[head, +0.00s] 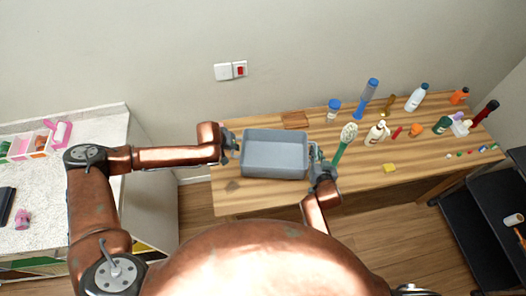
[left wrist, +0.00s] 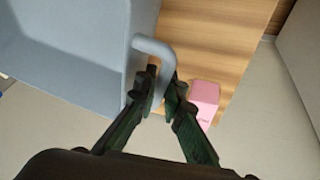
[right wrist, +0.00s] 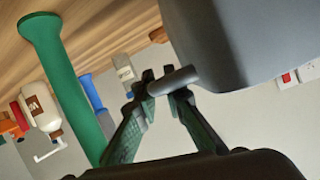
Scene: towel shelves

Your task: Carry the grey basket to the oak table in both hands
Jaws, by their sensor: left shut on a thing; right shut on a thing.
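The grey basket (head: 275,153) is over the left part of the oak table (head: 260,199) in the head view; I cannot tell whether its bottom touches the top. It looks empty and about level. My left gripper (head: 233,146) is shut on the handle at its left end, and the handle shows between the fingers (left wrist: 160,85) in the left wrist view. My right gripper (head: 317,163) is shut on the handle at the right end, seen between the fingers (right wrist: 168,84) in the right wrist view. The basket wall fills the upper right there (right wrist: 240,40).
A green brush (head: 345,143) stands close to the right gripper. Several bottles, such as a white one (head: 417,97), and a yellow block (head: 389,168) are further right. A brown square (head: 295,120) lies behind the basket. A white counter (head: 45,235) is at left, dark shelves (head: 470,240) at right.

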